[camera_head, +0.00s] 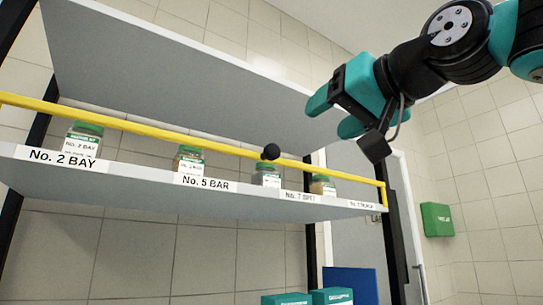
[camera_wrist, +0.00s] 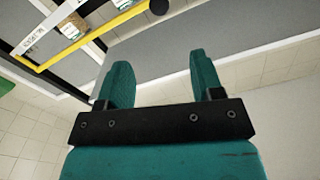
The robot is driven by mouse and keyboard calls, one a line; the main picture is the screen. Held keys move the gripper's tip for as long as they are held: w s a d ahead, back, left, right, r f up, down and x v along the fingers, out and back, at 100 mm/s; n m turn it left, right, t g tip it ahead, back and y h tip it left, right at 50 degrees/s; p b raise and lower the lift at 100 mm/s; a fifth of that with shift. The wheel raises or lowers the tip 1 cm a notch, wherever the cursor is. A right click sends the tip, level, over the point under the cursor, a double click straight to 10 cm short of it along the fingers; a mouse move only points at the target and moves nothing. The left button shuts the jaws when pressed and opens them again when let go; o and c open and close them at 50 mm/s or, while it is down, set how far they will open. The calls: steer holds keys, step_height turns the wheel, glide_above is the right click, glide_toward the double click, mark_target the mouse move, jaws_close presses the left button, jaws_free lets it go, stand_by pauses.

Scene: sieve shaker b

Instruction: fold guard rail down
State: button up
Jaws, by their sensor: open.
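The yellow guard rail (camera_head: 135,127) runs along the front of the labelled shelf, raised above its edge and in front of several jars. A black knob (camera_head: 271,152) sits on the rail right of its middle. In the wrist view the yellow rail (camera_wrist: 88,37) and the black knob (camera_wrist: 159,6) show at the top, beyond the fingertips. My gripper (camera_head: 330,113) is in the air above and to the right of the knob, apart from the rail. In the wrist view its two teal fingers (camera_wrist: 160,75) stand apart with nothing between them.
Green-lidded jars (camera_head: 82,140) stand on the lower shelf (camera_head: 130,180) behind the rail. A grey upper shelf (camera_head: 180,75) is above them. Teal boxes (camera_head: 332,297) and a blue panel (camera_head: 352,282) are below. A green box (camera_head: 437,219) hangs on the right wall.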

mark_target(274, 151)
steer(key=p+x, duration=0.5)
steer(key=x, duration=1.1)
steer(key=shift+w+a+p, duration=0.25)
steer(key=shift+w+p, duration=0.05)
steer(key=shift+p, duration=0.05)
steer(key=shift+f, duration=0.1)
steer(key=shift+c, duration=0.4)
jaws_close()
